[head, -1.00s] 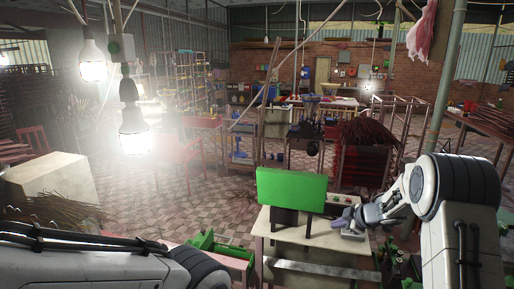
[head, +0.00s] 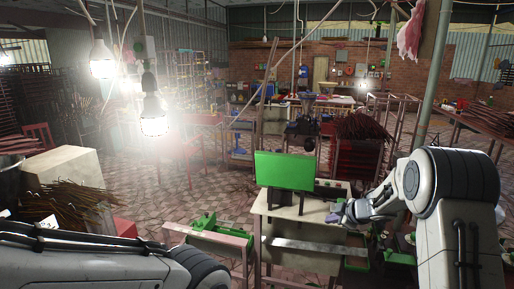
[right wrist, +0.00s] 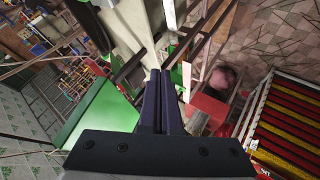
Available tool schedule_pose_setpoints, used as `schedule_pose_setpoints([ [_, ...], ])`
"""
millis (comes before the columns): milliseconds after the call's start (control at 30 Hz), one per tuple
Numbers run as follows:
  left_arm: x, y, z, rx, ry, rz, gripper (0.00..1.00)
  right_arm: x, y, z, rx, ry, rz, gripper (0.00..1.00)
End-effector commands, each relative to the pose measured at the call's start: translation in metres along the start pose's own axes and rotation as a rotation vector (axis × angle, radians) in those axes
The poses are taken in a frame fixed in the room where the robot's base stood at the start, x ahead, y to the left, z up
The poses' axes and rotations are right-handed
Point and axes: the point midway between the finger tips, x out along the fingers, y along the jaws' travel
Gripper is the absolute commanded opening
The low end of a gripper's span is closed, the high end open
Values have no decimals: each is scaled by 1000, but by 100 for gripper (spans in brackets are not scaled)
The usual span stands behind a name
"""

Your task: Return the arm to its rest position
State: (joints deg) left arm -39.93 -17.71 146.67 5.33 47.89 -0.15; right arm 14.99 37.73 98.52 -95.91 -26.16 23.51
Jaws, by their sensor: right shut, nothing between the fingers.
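My right arm (head: 445,200) comes in from the right in the head view. Its gripper (head: 335,213) is over the right side of a cream workbench, to the right of a green box-shaped machine part (head: 284,170). In the right wrist view the two dark fingers (right wrist: 162,85) lie side by side, shut and empty, with the cream bench (right wrist: 125,30) beyond them. The green part also shows left of the fingers in the right wrist view (right wrist: 95,120). My left arm (head: 90,265) crosses the lower left of the head view; its gripper is out of view.
A green machine on a frame (head: 220,235) stands left of the bench. Bundles of sticks (head: 65,200) lie at the left, near a pale block (head: 65,167). A rack with dark red sticks (head: 360,145) stands behind the bench. Tiled floor (head: 150,185) is open at mid-left.

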Motion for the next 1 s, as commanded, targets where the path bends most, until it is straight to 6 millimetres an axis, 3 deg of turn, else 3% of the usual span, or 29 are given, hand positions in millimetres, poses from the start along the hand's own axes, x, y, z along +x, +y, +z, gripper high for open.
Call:
schedule_pose_setpoints([
  [367,16,-1,1,-1,1,0,50,-17,-19,-64,97,-67,114,0],
  [533,27,-2,2,-1,1,0,50,-40,-58,-95,196,-139,143,0],
  [567,30,-2,2,-2,1,0,50,-46,-70,-100,219,-158,142,0],
  [733,46,-3,2,-2,1,0,50,-94,-170,-112,371,-301,56,0],
  [1000,63,-5,3,-3,1,0,50,-176,-331,-93,513,-515,-227,0],
])
